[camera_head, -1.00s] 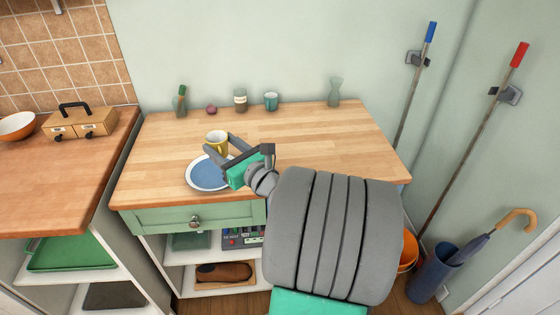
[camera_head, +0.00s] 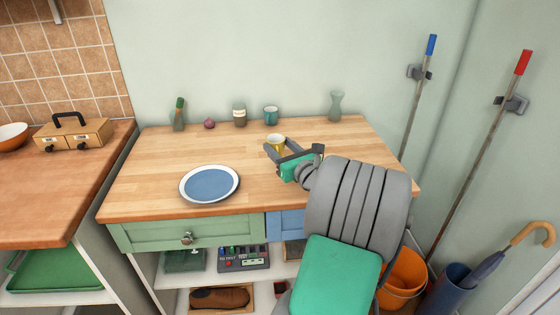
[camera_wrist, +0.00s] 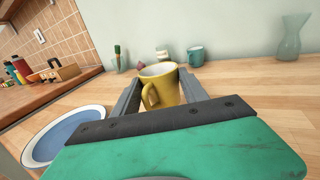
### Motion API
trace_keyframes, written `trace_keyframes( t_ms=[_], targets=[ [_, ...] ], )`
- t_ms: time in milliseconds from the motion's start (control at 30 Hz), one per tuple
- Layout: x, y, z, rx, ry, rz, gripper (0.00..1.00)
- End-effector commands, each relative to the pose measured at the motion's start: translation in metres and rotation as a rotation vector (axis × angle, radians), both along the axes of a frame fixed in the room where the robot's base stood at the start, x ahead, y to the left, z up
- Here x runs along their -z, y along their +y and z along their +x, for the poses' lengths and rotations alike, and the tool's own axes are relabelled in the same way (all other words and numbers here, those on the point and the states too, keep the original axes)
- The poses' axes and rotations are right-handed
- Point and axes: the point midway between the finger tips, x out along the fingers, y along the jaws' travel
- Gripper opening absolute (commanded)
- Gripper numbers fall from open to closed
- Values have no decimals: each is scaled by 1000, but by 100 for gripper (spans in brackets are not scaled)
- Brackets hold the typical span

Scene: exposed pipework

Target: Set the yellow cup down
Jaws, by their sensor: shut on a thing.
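The yellow cup (camera_head: 276,142) is upright between the fingers of my gripper (camera_head: 279,151), over the wooden counter (camera_head: 160,160). In the wrist view the yellow cup (camera_wrist: 162,84) shows its pale inside and its handle, which faces me. The two fingers of my gripper (camera_wrist: 158,92) are shut on its sides. The cup's bottom is partly hidden by my gripper, so I cannot tell whether it touches the counter.
A blue plate with a white rim (camera_head: 210,184) lies left of the cup. A teal cup (camera_head: 271,115), a jar (camera_head: 239,115), a red onion-like thing (camera_head: 209,124) and a glass vase (camera_head: 336,106) stand along the wall. The counter right of my gripper looks clear.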

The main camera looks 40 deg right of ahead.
Motion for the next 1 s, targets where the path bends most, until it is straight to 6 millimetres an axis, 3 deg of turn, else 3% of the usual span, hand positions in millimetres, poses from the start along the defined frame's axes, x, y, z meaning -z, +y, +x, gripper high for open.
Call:
trace_keyframes(
  t_ms=[200,600,633,867,1000],
  targets=[
    [35,-5,3,0,0,2,7],
    [40,-5,3,0,-1,0,7],
    [40,-4,3,0,-1,-1,54],
    [39,-4,3,0,-1,-1,72],
    [39,-4,3,0,-1,-1,73]
  ],
)
